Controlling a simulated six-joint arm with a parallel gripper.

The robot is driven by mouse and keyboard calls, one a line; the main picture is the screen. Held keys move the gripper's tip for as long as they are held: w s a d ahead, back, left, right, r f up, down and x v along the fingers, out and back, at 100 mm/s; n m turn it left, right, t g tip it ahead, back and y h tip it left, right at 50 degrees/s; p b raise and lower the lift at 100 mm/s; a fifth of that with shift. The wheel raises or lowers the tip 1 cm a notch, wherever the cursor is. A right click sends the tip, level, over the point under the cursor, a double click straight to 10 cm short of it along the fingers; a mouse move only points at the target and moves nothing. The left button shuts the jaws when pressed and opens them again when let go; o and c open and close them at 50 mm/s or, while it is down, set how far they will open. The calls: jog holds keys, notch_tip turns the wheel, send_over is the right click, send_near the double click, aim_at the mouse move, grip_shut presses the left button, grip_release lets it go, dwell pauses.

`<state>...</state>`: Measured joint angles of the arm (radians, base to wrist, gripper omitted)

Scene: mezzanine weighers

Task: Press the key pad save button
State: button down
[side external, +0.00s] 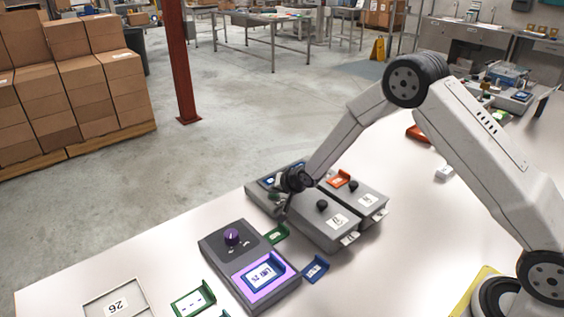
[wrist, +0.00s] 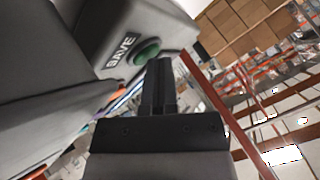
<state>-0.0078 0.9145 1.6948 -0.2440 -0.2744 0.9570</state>
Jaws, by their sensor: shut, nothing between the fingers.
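The key pad is a dark grey housing (wrist: 125,25) in the wrist view, with a white-on-black SAVE label (wrist: 121,52). Beside the label is a round green save button (wrist: 147,52). My gripper (wrist: 159,64) is shut and empty, its fingertips close by the button at its lower right. I cannot tell whether they touch it. In the side view my gripper (side external: 280,203) is low over the group of grey units near the table's far edge. The button cannot be made out there; my gripper and wrist cover part of that area.
Grey boxes with black knobs (side external: 337,217) stand right of my gripper. A unit with a purple knob and display (side external: 262,276) is nearer the camera. Small green (side external: 193,301) and blue (side external: 315,268) holders lie around it.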

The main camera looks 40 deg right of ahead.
aim_at(276, 196)
jog(key=shift+r, duration=0.8)
jog(key=shift+r, duration=0.15)
jog(key=shift+r, duration=2.4)
jog(key=shift+s, duration=0.1)
